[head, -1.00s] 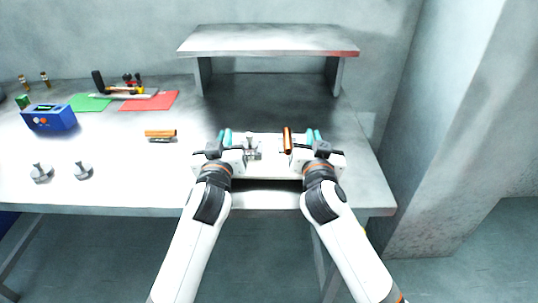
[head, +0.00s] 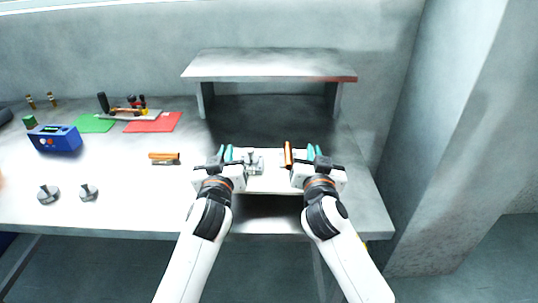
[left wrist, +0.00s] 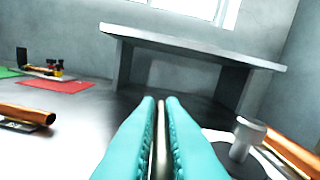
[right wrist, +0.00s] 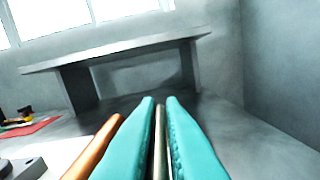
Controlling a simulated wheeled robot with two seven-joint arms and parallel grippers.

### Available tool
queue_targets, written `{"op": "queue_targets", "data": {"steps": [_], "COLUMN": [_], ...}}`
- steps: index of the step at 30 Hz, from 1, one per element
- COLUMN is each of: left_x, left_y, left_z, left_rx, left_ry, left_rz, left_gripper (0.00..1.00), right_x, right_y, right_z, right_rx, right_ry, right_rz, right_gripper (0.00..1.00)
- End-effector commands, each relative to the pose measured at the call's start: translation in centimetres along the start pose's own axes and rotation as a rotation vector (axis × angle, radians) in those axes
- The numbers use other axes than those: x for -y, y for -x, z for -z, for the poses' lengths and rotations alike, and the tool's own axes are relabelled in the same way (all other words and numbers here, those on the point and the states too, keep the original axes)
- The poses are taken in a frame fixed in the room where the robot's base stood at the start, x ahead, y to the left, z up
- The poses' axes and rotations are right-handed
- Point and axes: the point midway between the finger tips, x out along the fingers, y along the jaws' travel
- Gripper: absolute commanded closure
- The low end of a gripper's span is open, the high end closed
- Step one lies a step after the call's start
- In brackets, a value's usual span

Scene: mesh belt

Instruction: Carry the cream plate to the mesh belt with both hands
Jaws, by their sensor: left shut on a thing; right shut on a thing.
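The cream plate (head: 268,184) is held level between my two grippers, above the table's front part. A grey metal block with a post (head: 252,163) and a copper tube (head: 288,155) are on it. My left gripper (head: 227,153) is shut on the plate's left side. My right gripper (head: 314,152) is shut on its right side. Both wrist views show a thin edge between the teal fingers. The dark surface under the raised grey hood (head: 270,66) appears to be the mesh belt (head: 265,112), just beyond the plate.
To the left on the table are a copper tube on a small block (head: 165,158), two grey metal pieces, a blue box (head: 55,139), and green and red mats (head: 153,123). The hood's side supports stand at either side of the dark surface. A wall is at right.

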Motion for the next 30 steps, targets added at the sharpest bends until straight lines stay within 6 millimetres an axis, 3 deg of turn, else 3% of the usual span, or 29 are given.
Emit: {"op": "queue_targets", "data": {"steps": [8,30], "left_x": [0.5,0.3], "left_y": [1.1,9.1], "left_z": [0.1,2.5], "left_rx": [0.004,0.005], "left_ry": [0.008,0.008], "left_rz": [0.011,0.011], "left_gripper": [1.00,1.00], "right_x": [-0.3,0.5], "right_y": [1.1,9.1], "right_z": [0.2,2.4], "right_rx": [0.002,0.002], "right_ry": [-0.008,-0.008], "right_rz": [-0.009,-0.009], "right_gripper": [1.00,1.00]}}
